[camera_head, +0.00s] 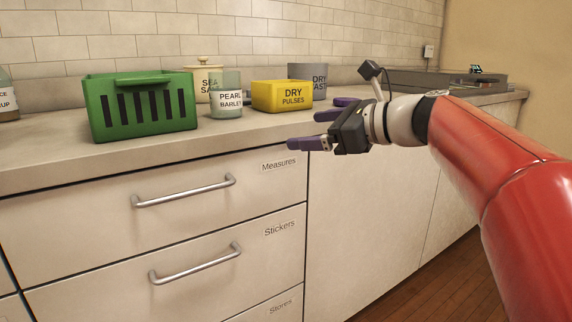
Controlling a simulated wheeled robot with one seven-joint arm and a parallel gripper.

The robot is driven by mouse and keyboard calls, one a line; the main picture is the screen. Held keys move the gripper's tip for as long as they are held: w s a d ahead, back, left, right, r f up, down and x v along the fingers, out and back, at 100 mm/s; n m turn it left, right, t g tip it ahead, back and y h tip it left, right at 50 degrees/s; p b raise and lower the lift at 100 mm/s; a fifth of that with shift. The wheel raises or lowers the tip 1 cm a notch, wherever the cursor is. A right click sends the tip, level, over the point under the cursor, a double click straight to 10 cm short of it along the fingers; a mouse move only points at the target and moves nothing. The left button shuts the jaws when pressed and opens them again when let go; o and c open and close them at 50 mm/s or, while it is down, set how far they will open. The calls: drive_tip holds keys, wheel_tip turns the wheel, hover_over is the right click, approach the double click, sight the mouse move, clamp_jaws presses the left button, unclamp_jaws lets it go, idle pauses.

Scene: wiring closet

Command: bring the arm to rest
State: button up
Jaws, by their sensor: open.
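My gripper (318,129) has purple fingertips spread apart with nothing between them. It points left, in front of the counter's front edge, below and in front of the yellow box marked DRY PULSES (283,96). My red arm (500,155) reaches in from the right side of the picture, with its pale wrist and a small camera behind the gripper. The gripper appears apart from the counter and drawers, though the exact gap is hard to tell.
The counter (240,131) holds a green slotted basket (140,104), a PEARL BARLEY jar (226,98), a SEA SALT canister (204,78) and a grey DRY container (313,76). Below are closed drawers labelled Measures (200,185) and Stickers (215,255). A dark flat unit (430,83) lies at the back right.

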drive_tip(key=s+d+f+n+g+h+p, duration=0.1)
drive_tip(key=s+d+f+n+h+p, duration=0.1)
drive_tip(key=s+f+n, duration=0.5)
drive_tip(key=s+d+f+n+g+h+p, duration=0.1)
drive_tip(key=s+d+f+n+h, duration=0.3)
drive_tip(key=s+f, duration=0.5)
drive_tip(key=s+d+f+n+g+h+p, duration=0.1)
drive_tip(key=s+d+f+n+h+p, duration=0.2)
drive_tip(key=s+f+n+h, duration=0.3)
drive_tip(key=s+d+f+n, duration=0.1)
drive_tip(key=s+n, duration=0.2)
drive_tip(key=n, duration=0.1)
drive_tip(key=shift+s+f+n+g+h, duration=0.2)
drive_tip(key=shift+f+n+g+h, duration=0.1)
drive_tip(key=shift+f+n, duration=0.1)
drive_tip(key=shift+o, duration=0.4)
